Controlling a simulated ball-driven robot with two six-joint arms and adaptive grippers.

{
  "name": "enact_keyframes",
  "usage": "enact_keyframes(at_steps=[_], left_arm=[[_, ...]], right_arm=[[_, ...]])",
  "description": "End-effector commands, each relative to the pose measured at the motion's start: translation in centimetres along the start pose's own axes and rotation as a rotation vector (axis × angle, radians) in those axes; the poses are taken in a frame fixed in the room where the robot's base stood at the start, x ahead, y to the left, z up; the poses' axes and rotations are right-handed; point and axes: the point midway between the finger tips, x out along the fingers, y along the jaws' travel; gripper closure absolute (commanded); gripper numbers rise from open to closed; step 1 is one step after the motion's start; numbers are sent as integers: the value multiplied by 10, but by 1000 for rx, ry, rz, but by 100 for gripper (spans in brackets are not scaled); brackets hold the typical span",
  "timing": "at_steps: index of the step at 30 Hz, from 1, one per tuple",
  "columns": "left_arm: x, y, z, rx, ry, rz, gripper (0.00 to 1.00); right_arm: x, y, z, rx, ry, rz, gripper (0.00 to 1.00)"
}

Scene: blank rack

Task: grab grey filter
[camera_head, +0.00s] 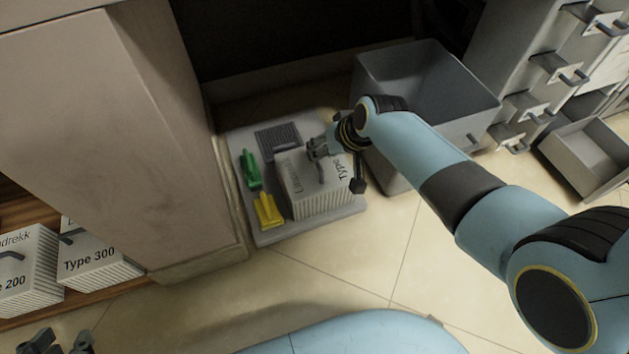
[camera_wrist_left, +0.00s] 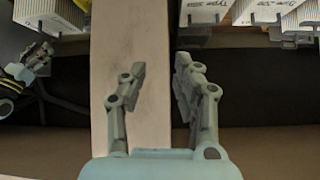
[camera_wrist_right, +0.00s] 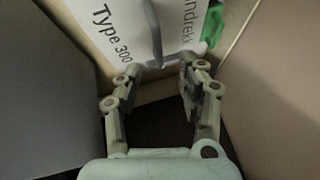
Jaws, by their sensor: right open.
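A pale filter box (camera_head: 316,192) with pleated sides, a "Type" label and a grey handle stands on a grey tray (camera_head: 262,236). In the right wrist view, the box's top face (camera_wrist_right: 115,35) reads "Type 300", and its handle (camera_wrist_right: 154,40) rises ahead of the fingertips. My right gripper (camera_head: 318,150) is open above the box, near the handle; I see no grip on it. A dark grey ribbed piece (camera_head: 278,136) lies at the back of the tray. My left gripper (camera_head: 57,342) is at the bottom left; its fingers (camera_wrist_left: 158,85) are apart and empty.
Green (camera_head: 250,168) and yellow (camera_head: 268,211) pieces lie on the tray's left side. A grey bin (camera_head: 390,75) stands right behind it. A beige column (camera_head: 120,140) borders it on the left. Shelved filter boxes (camera_head: 95,255) are at lower left. An open drawer (camera_head: 590,155) is at right.

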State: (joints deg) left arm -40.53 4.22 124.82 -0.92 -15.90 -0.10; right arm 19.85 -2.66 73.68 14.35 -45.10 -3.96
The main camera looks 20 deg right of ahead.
Motion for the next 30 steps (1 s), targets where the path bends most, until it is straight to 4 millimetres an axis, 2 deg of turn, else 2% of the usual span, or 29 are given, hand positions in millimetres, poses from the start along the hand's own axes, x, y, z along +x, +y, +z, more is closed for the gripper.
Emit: enact_keyframes(at_steps=[1,11,16,18,30], left_arm=[[1,1,5,1,16,0,70],[0,3,7,7,113,0,70],[-3,6,10,14,242,3,70],[-2,6,-12,19,310,2,70],[-8,5,-110,52,655,0,70]], right_arm=[[5,0,1,0,-1,0,60],[14,1,2,1,0,0,60],[27,2,5,1,-3,0,60],[28,2,4,1,-1,0,60],[40,3,5,1,-1,0,60]])
